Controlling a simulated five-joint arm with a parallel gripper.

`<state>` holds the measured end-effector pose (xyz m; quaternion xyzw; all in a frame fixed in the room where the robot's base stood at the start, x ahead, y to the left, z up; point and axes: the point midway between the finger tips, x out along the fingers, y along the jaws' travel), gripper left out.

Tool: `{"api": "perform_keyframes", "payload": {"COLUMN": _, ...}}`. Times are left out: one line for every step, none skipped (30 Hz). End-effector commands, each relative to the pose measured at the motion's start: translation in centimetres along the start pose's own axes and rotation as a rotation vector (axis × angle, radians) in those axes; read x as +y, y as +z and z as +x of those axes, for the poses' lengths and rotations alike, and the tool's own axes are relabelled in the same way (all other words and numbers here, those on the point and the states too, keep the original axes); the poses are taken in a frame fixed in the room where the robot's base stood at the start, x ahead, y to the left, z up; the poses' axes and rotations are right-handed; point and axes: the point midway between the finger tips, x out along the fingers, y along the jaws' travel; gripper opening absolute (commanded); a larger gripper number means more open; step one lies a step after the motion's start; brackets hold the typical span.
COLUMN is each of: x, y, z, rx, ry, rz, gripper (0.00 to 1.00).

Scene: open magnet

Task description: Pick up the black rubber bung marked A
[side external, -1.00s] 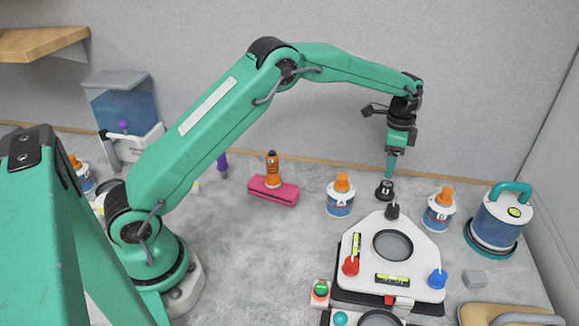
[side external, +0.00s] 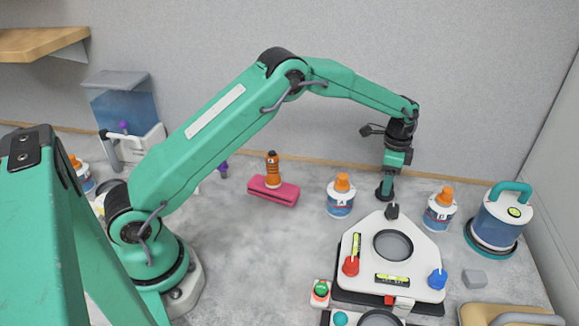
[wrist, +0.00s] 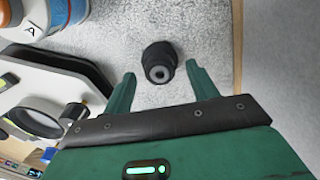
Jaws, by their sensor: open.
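The black bung (wrist: 160,54) stands on the grey bench in the wrist view, with a round hole in its top. No letter can be read on it. My gripper (wrist: 161,70) is open, with one green finger on each side of the bung and a visible gap on both sides. In the side view my gripper (side external: 387,186) is low over the bung (side external: 382,196), which is partly hidden by the fingers. I cannot tell whether the fingertips reach below its top.
A white levelling plate (side external: 360,270) with a round opening and coloured knobs stands close in front. Bottles with orange caps stand left (side external: 341,200) and right (side external: 439,212) of my gripper. A pink block (side external: 272,192) bears an orange-and-black piece.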

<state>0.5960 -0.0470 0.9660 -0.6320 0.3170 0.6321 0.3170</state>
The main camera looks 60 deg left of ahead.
Motion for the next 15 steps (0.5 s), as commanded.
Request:
{"api": "perform_keyframes", "payload": {"x": 0.1, "y": 0.0, "z": 0.7, "rx": -0.001, "ry": 0.002, "rz": 0.0, "gripper": 0.58}}
{"api": "perform_keyframes", "payload": {"x": 0.1, "y": 0.0, "z": 1.0, "rx": -0.001, "ry": 0.002, "rz": 0.0, "gripper": 0.58}}
{"api": "perform_keyframes", "payload": {"x": 0.1, "y": 0.0, "z": 1.4, "rx": -0.001, "ry": 0.001, "rz": 0.0, "gripper": 0.58}}
{"api": "perform_keyframes", "payload": {"x": 0.1, "y": 0.0, "z": 1.6, "rx": -0.001, "ry": 0.001, "rz": 0.0, "gripper": 0.58}}
{"api": "perform_keyframes", "payload": {"x": 0.1, "y": 0.0, "z": 1.9, "rx": -0.001, "ry": 0.001, "rz": 0.0, "gripper": 0.58}}
{"api": "perform_keyframes", "payload": {"x": 0.1, "y": 0.0, "z": 2.1, "rx": 0.0, "ry": 0.001, "rz": 0.0, "gripper": 0.58}}
{"api": "perform_keyframes", "payload": {"x": 0.1, "y": 0.0, "z": 2.2, "rx": 0.0, "ry": 0.001, "rz": 0.0, "gripper": 0.58}}
{"api": "perform_keyframes", "payload": {"x": 0.1, "y": 0.0, "z": 2.3, "rx": 0.0, "ry": 0.001, "rz": 0.0, "gripper": 0.58}}
{"api": "perform_keyframes", "payload": {"x": 0.1, "y": 0.0, "z": 2.3, "rx": 0.0, "ry": 0.0, "rz": 0.0, "gripper": 0.58}}
{"api": "perform_keyframes", "payload": {"x": 0.1, "y": 0.0, "z": 2.3, "rx": 0.0, "ry": 0.0, "rz": 0.0, "gripper": 0.58}}
{"api": "perform_keyframes", "payload": {"x": 0.1, "y": 0.0, "z": 2.3, "rx": 0.0, "ry": 0.0, "rz": 0.0, "gripper": 0.58}}
{"api": "perform_keyframes", "payload": {"x": 0.0, "y": 0.0, "z": 2.3, "rx": 0.0, "ry": 0.0, "rz": 0.0, "gripper": 0.58}}
{"api": "perform_keyframes", "payload": {"x": 0.0, "y": 0.0, "z": 2.3, "rx": 0.0, "ry": 0.0, "rz": 0.0, "gripper": 0.58}}
{"api": "perform_keyframes", "payload": {"x": 0.0, "y": 0.0, "z": 2.3, "rx": 0.0, "ry": 0.0, "rz": 0.0, "gripper": 0.58}}
{"api": "perform_keyframes", "payload": {"x": 0.0, "y": 0.0, "z": 2.3, "rx": 0.0, "ry": 0.0, "rz": 0.0, "gripper": 0.58}}
